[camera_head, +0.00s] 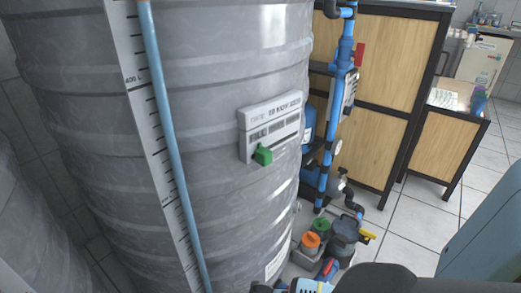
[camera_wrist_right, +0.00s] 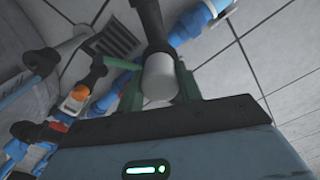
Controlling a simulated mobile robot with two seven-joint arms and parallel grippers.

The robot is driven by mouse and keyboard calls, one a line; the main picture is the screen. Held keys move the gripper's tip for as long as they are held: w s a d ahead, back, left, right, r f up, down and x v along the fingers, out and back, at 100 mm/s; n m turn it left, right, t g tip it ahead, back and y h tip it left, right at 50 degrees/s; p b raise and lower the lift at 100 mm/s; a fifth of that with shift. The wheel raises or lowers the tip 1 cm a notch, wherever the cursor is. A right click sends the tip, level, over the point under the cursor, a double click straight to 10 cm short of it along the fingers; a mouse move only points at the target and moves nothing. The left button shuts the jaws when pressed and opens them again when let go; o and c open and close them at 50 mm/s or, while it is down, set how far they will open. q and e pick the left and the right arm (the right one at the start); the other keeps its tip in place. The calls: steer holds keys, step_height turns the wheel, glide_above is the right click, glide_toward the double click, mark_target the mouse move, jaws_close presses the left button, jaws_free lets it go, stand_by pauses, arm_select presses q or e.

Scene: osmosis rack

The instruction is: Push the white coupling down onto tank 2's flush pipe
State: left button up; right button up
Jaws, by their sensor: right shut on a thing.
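The white coupling (camera_wrist_right: 159,78) is a short pale cylinder between the two green fingers of my right gripper (camera_wrist_right: 160,84) in the right wrist view. The gripper is shut on it. A black pipe (camera_wrist_right: 152,25) lies in line with the coupling's far end; I cannot tell whether the coupling is seated on it. A large grey ribbed tank (camera_head: 215,130) fills much of the head view; I cannot read its number. The coupling cannot be made out in the head view. My left gripper is not in view.
Blue pipework (camera_head: 328,150) with a red valve handle (camera_head: 359,54) stands right of the tank. Orange (camera_head: 310,241) and green (camera_head: 321,226) caps sit low beside it. A floor drain (camera_wrist_right: 119,36) and a blue pipe (camera_wrist_right: 190,24) lie near the black pipe. Tiled floor (camera_head: 415,215) is open at right.

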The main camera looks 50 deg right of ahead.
steer(key=shift+f, duration=0.25)
steer(key=o, duration=1)
steer(key=shift+r, duration=0.1)
step_height(320, 180, up, 8)
steer(key=p, duration=0.3)
